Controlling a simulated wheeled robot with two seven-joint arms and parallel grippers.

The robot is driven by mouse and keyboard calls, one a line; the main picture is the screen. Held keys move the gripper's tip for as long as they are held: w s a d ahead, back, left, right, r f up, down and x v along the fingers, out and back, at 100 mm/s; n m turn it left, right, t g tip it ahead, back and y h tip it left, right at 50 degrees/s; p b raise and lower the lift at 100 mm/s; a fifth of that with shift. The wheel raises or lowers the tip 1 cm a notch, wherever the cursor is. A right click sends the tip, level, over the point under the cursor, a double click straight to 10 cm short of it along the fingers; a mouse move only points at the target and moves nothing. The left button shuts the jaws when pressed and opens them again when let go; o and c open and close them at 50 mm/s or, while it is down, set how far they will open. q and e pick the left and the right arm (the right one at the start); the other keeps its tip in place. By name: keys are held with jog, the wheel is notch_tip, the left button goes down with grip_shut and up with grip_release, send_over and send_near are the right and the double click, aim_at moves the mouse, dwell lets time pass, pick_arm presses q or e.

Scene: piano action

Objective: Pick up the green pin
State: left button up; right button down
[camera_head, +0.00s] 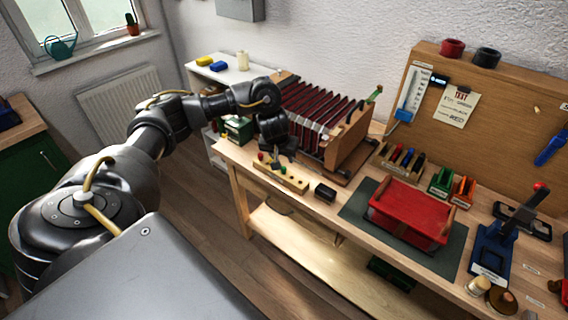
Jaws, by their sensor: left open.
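A light wooden pin block (294,184) lies near the left front edge of the workbench, with a few small coloured pins standing in it. My left gripper (279,157) points down over the block's back left part. It is open, and its fingers hide part of the block. I cannot tell whether they touch a pin. My right gripper is out of view.
The piano action (315,104) with red parts stands right behind the block. A small black box (325,192) sits just right of it. Green (441,181) and orange (462,190) holders stand farther right.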

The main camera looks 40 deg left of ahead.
pick_arm(q)
jog(key=b, duration=0.3)
send_over(284, 168)
jog(key=s+d, duration=0.1)
jog(key=s, duration=0.1)
notch_tip(284, 168, down, 5)
jog(key=shift+d+r, duration=0.1)
jog(key=shift+r, duration=0.05)
jog(key=x, duration=0.5)
jog(key=shift+a+b, duration=0.3)
jog(key=shift+b, duration=0.1)
jog(key=shift+r, duration=0.1)
jog(key=shift+s, duration=0.1)
grip_shut()
